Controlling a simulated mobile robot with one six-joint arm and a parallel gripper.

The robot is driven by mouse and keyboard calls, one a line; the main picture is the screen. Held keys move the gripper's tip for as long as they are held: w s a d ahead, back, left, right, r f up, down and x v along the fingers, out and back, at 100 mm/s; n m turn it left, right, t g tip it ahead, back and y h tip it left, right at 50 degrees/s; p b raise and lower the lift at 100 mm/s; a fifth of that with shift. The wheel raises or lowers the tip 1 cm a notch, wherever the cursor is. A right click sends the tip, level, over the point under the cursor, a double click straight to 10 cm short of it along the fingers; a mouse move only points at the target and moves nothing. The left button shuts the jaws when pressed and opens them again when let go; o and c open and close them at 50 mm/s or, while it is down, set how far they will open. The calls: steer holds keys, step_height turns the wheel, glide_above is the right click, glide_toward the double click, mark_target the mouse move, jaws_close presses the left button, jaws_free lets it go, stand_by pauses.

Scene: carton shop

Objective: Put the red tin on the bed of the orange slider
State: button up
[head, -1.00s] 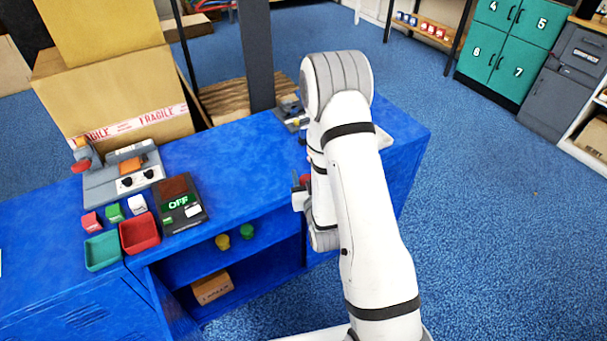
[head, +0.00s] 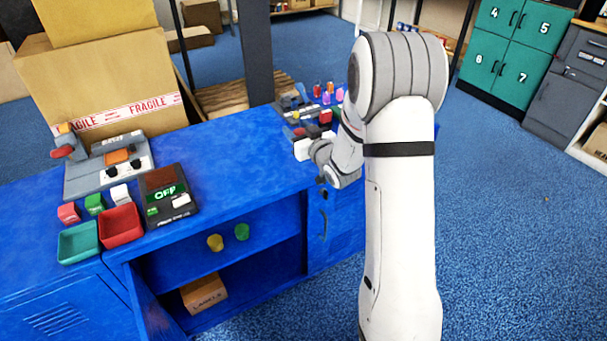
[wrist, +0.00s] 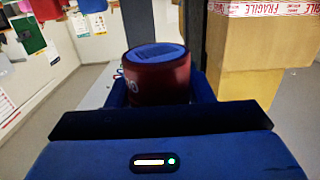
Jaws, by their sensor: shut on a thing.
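The red tin (wrist: 158,78) is held upright between the two blue fingers of my gripper (wrist: 160,92) in the wrist view. It is dark red with a blue top and pale marks on its side. In the head view my gripper (head: 303,148) is over the right part of the blue bench, partly hidden by my arm. A grey machine (head: 82,180) with an orange piece (head: 117,157) on top and two black knobs stands at the bench's left. I cannot tell whether that piece is the orange slider.
A black box reading OFF (head: 165,192), a red tray (head: 121,226) and a green tray (head: 78,243) are at the bench's left front. Small coloured items (head: 327,90) crowd its far right. The bench middle (head: 230,150) is clear. A FRAGILE carton (head: 100,75) stands behind.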

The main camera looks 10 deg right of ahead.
mark_target(299, 166)
step_height(299, 166, down, 9)
steer(key=shift+f+b, duration=0.15)
steer(key=shift+b, duration=0.25)
steer(key=shift+f, duration=0.15)
steer(key=o, duration=1)
